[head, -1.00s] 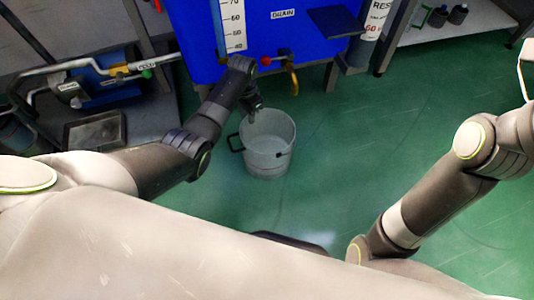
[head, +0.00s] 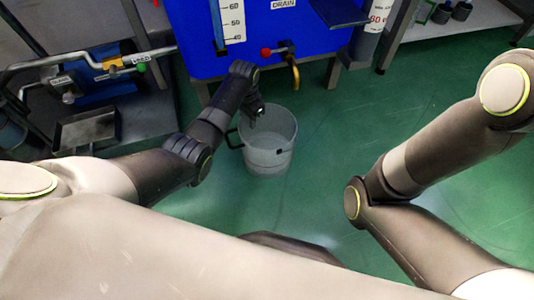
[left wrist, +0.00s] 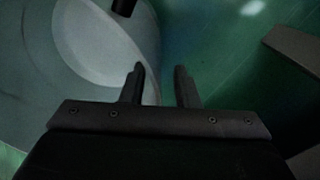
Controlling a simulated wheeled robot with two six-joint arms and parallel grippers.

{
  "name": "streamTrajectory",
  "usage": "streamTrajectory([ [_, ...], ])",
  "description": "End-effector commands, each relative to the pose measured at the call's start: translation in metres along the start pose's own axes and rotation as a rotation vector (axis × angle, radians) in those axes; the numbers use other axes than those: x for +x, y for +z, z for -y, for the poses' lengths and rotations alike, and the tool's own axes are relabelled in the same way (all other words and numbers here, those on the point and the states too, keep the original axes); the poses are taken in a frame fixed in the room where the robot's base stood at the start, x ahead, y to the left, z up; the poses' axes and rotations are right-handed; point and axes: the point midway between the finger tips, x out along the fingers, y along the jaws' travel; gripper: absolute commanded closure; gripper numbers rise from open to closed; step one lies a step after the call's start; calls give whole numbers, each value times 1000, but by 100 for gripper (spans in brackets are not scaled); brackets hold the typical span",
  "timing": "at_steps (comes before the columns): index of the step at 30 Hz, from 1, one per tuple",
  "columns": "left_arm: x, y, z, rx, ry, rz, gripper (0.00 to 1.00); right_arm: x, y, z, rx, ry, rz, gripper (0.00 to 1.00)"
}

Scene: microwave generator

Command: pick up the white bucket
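The white bucket (head: 270,158) stands upright on the green floor in front of the blue tank, with a dark handle part at its left side. My left gripper (head: 256,118) reaches down at the bucket's far left rim in the head view. In the left wrist view the bucket (left wrist: 85,50) fills the upper left. My left gripper (left wrist: 160,85) is open there, its two fingers apart beside the bucket's rim. The left finger overlaps the bucket wall and the right finger shows against the floor. I cannot tell whether either touches. My right gripper is out of view.
The blue tank (head: 285,40) with a drain tap (head: 292,68) stands just behind the bucket. A dark shelf with a grey tray (head: 88,130) is at the left. A bench (head: 460,25) stands at the back right. Green floor right of the bucket is clear.

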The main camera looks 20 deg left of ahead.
Motion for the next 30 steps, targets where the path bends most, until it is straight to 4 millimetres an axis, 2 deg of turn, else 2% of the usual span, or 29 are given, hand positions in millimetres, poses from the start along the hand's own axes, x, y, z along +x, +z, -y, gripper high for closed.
streamTrajectory([
  [10,4,0,0,0,0,-1,72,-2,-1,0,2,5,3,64],
  [15,4,0,0,0,0,-1,94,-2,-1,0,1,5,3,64],
  [17,4,0,0,0,0,-1,100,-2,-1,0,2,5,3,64],
  [30,4,0,0,0,0,0,100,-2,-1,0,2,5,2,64],
])
